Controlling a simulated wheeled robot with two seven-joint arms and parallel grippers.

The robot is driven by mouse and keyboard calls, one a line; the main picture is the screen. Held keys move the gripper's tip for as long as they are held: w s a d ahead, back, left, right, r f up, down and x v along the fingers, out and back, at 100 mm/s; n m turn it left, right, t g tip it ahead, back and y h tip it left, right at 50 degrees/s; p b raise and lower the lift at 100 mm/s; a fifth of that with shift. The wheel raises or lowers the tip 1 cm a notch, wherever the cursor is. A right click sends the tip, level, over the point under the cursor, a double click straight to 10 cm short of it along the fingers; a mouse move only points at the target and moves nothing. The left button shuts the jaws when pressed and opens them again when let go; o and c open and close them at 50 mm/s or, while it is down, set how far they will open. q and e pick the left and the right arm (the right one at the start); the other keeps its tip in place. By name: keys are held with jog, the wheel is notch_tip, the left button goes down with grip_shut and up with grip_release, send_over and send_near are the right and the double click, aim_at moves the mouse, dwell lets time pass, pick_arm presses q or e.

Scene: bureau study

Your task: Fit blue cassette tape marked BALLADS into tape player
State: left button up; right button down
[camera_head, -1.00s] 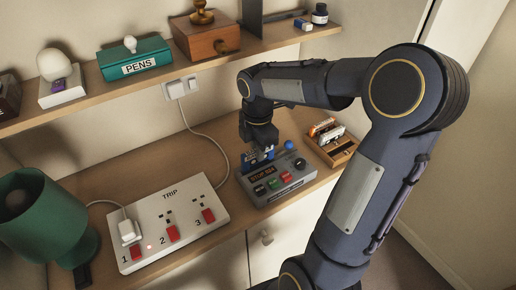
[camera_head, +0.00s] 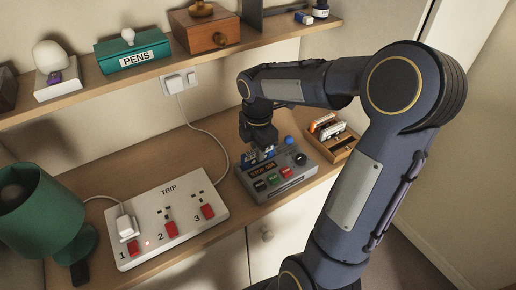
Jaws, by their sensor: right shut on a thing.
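The tape player (camera_head: 284,184) is a grey box on the desk with coloured buttons, a dark knob and a blue ball-shaped part at its back. My right gripper (camera_head: 258,153) points down over the back left of the player. It is shut on a small blue piece, the cassette tape (camera_head: 249,159), which is mostly hidden by the fingers. The tape is at the player's top; I cannot tell how deep it sits. Its marking is too small to read. My left gripper is not in view.
A wooden box of cassettes (camera_head: 347,147) stands right of the player. A white power strip (camera_head: 187,236) marked TRIP lies left, with a cable running behind. A green lamp (camera_head: 40,215) stands at far left. A shelf (camera_head: 75,97) with a PENS box hangs above.

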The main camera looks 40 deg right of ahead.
jog(key=shift+f+b, duration=0.5)
jog(key=shift+f, duration=0.25)
jog(key=c, duration=1.1)
grip_release()
jog(key=shift+c, duration=0.2)
jog(key=shift+r, duration=0.1)
notch_tip(320, 180, up, 7)
jog(key=p, duration=0.6)
